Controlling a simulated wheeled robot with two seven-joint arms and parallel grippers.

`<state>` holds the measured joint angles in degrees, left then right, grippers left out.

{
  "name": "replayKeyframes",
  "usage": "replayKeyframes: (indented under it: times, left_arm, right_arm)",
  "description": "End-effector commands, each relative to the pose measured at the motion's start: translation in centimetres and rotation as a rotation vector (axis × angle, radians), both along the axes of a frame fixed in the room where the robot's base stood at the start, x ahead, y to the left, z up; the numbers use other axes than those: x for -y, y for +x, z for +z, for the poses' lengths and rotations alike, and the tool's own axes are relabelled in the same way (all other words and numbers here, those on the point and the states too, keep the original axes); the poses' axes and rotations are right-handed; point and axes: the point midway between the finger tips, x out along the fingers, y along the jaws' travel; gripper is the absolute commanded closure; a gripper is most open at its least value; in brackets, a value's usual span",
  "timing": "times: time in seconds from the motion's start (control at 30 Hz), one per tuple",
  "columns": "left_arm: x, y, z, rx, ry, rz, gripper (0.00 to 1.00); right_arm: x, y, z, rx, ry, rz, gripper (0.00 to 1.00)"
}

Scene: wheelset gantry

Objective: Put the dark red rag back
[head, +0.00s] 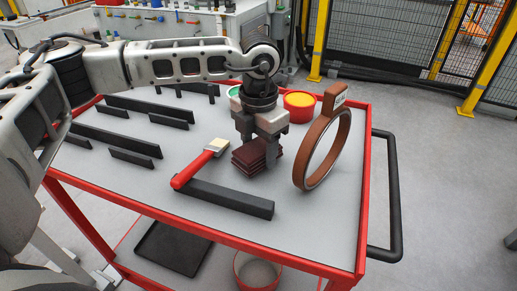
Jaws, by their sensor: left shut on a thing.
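The dark red rag (250,158) is a small folded stack on the grey top of the red cart (317,227). My left gripper (259,143) reaches down over it from above, its fingers around the rag's upper part. The gripper is shut on the rag, and the fingers hide part of it. The rag appears at or very near the cart top; I cannot tell whether it touches. My right gripper is not in the view.
A red-handled brush (196,168) lies left of the rag. A long black bar (222,197) lies in front. A brown ring (322,150) stands upright close on the right. A red tub with yellow contents (300,106) stands behind. More black bars (115,139) lie at left.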

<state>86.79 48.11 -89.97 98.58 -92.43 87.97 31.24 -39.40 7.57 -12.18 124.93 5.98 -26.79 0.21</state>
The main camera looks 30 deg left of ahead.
Motion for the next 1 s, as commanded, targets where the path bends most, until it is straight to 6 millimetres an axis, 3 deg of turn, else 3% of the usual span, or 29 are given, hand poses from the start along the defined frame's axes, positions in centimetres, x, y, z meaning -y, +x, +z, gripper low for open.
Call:
replayKeyframes:
  times: [0.1, 0.5, 0.53, 0.6, 1.0]
  left_arm:
    - [0.0, 0.0, -1.0, 0.001, 0.000, 0.002, 0.67]
    - [0.0, 0.0, -1.7, 0.002, -0.001, 0.002, 0.67]
    - [0.0, 0.0, -1.5, 0.002, -0.001, 0.002, 0.38]
    - [0.0, 0.0, -1.5, 0.002, -0.001, 0.002, 0.24]
    - [0.0, 0.1, -0.4, 0.004, -0.003, 0.002, 0.24]
  right_arm:
    - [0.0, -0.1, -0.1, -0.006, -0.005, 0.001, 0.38]
    - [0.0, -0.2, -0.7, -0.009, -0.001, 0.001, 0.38]
    - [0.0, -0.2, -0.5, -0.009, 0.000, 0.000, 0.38]
    - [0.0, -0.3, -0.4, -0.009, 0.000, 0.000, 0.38]
    - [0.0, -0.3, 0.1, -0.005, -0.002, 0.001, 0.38]
